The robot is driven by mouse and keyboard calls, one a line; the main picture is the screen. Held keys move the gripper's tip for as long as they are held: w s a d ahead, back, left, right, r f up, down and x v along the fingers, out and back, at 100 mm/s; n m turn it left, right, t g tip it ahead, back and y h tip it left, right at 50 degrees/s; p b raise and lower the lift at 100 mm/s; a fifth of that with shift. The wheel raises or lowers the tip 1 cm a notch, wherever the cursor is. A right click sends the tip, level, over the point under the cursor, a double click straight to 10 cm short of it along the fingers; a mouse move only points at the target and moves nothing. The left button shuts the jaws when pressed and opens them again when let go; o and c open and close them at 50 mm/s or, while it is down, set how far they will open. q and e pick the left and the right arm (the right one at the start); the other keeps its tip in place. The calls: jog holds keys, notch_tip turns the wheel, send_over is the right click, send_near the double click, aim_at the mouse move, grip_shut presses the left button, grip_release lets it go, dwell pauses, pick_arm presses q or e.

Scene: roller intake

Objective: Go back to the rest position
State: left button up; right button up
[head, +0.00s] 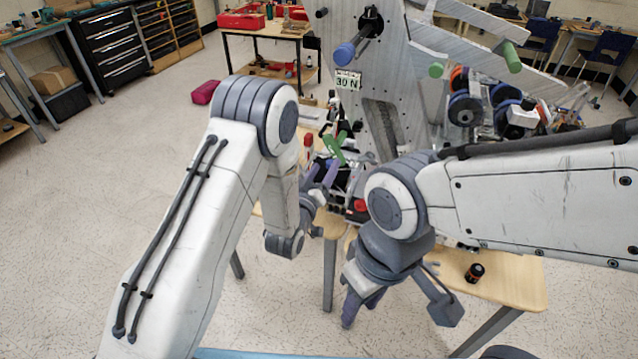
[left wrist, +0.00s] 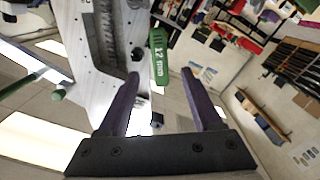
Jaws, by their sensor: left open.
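My left gripper (head: 322,174) is partly hidden behind its arm in the head view, near the plate's foot. In the left wrist view its two purple fingers (left wrist: 160,76) stand apart with nothing held between them. A green piece marked "12 mm" (left wrist: 158,60) shows between and beyond the fingertips; I cannot tell its distance. My right gripper (head: 362,300) hangs lower, in front of the wooden table, with its purple fingers pointing down. Its finger gap is not clear. The grey metal plate (head: 348,118) of the roller intake stands upright behind both arms.
The wooden table (head: 510,275) carries a small dark cylinder (head: 474,272). Blue and orange wheels (head: 464,108) sit on the intake at the right. A blue-ended rod (head: 344,54) and a green-ended rod (head: 511,58) jut toward me. Open floor (head: 90,200) lies to the left.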

pick_arm(q)
jog(key=s+d+r+m+g+y+b, duration=0.1)
jog(key=s+d+m+g, duration=0.1)
jog(key=s+g, duration=0.4)
jog(key=s+d+r+m+g, duration=0.1)
jog(key=s+d+m+g, duration=0.15)
jog(key=s, duration=0.55)
jog(key=s+a+r+m+g+y, duration=0.1)
jog(key=s+a+g, duration=0.1)
jog(key=s, duration=0.5)
jog(key=s+a+r+m+g+y, duration=0.1)
jog(key=s+a+m+g, duration=0.1)
jog(key=s, duration=0.6)
jog(key=s+a+r+m+g+y, duration=0.1)
jog(key=s+a+r+m+g, duration=0.1)
jog(key=s, duration=0.6)
jog(key=a+g, duration=0.1)
jog(key=g, duration=0.1)
jog(key=shift+s+a+g+y, duration=0.2)
jog(key=shift+g+y, duration=0.1)
jog(key=shift+g, duration=0.05)
